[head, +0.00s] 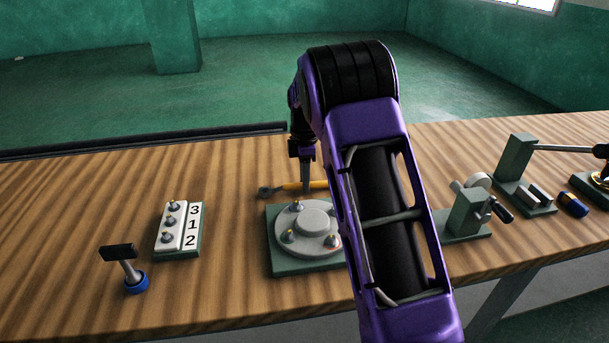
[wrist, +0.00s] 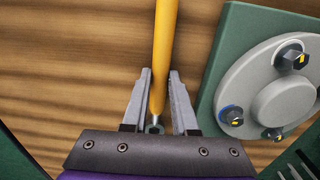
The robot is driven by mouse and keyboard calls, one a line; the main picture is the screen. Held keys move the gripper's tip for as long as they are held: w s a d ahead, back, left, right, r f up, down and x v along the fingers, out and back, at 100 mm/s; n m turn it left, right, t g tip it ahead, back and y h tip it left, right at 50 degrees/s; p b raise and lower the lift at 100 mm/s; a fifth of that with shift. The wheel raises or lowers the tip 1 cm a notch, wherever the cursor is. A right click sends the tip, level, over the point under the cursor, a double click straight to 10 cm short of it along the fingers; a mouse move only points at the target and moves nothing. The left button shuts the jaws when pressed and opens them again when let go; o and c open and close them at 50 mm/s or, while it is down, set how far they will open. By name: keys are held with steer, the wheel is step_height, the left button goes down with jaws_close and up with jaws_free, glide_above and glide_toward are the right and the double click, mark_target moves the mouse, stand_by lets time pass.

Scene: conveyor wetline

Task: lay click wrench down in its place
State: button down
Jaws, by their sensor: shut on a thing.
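The click wrench (head: 290,187) has a yellow handle and a dark ring-shaped head at its left end. It lies level just behind the green block with the round flange (head: 310,240). My gripper (head: 308,185) points down and is shut on the yellow handle; in the wrist view the handle (wrist: 166,40) runs between the two fingers (wrist: 160,76). I cannot tell whether the wrench touches the table or is slightly above it. My arm hides the right part of the wrench in the head view. No marked place for the wrench can be made out.
The flange, with several bolts, is close beside my gripper. A numbered bolt block (head: 180,230) and a black-handled tool on a blue base (head: 135,275) stand left. A green crank fixture (head: 468,212) stands right. The wooden table (head: 80,190) is clear at the back left.

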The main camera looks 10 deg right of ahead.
steer(key=c, duration=0.7)
jaws_free()
steer(key=shift+f, duration=0.1)
